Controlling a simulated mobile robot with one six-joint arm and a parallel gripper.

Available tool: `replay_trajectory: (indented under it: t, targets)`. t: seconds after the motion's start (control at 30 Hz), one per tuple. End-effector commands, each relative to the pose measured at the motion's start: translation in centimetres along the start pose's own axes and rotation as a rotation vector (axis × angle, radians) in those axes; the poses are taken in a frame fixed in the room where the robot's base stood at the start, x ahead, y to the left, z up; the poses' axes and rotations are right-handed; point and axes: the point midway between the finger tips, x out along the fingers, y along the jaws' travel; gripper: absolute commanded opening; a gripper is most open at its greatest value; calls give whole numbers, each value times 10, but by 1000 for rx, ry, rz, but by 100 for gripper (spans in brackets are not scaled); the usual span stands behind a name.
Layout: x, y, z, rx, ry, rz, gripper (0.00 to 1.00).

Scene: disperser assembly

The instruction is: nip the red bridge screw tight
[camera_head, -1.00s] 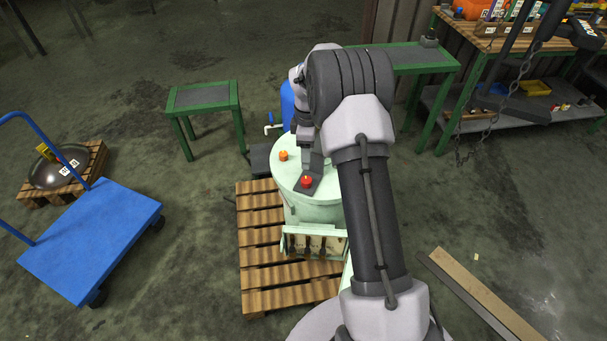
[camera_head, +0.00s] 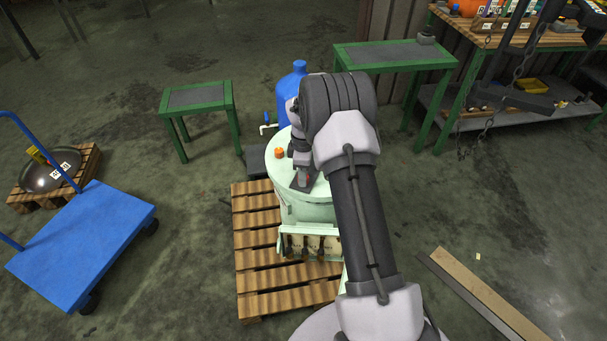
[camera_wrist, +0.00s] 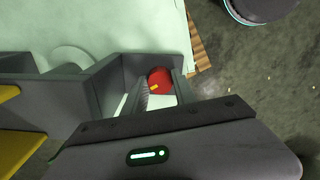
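The red bridge screw (camera_wrist: 160,80) has a round head with a small yellow mark. In the wrist view it sits between the two fingers of my gripper (camera_wrist: 161,88). The fingers are apart, one on each side of the head, and a narrow gap seems to show beside it. In the head view only a bit of red (camera_head: 308,178) shows beside my gripper, which is low over the pale green vessel's lid (camera_head: 283,178). A dark plate (camera_head: 300,186) lies on the lid under the screw. My wrist hides part of the lid.
An orange knob (camera_head: 279,153) stands on the lid, left of my gripper. The vessel stands on a wooden pallet (camera_head: 257,250). A blue bottle (camera_head: 299,72) and green tables (camera_head: 197,98) are behind. A blue cart (camera_head: 85,240) is at the left.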

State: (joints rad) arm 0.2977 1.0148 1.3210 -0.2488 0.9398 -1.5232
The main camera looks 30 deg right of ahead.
Motion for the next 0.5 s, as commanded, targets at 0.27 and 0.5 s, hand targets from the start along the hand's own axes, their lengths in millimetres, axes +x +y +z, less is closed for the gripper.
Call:
replay_trajectory:
  t: [0.27, 0.5]
  targets:
    - [0, 0, 0, 8, 0, 0, 0]
    - [-1, 0, 0, 97, 0, 0, 0]
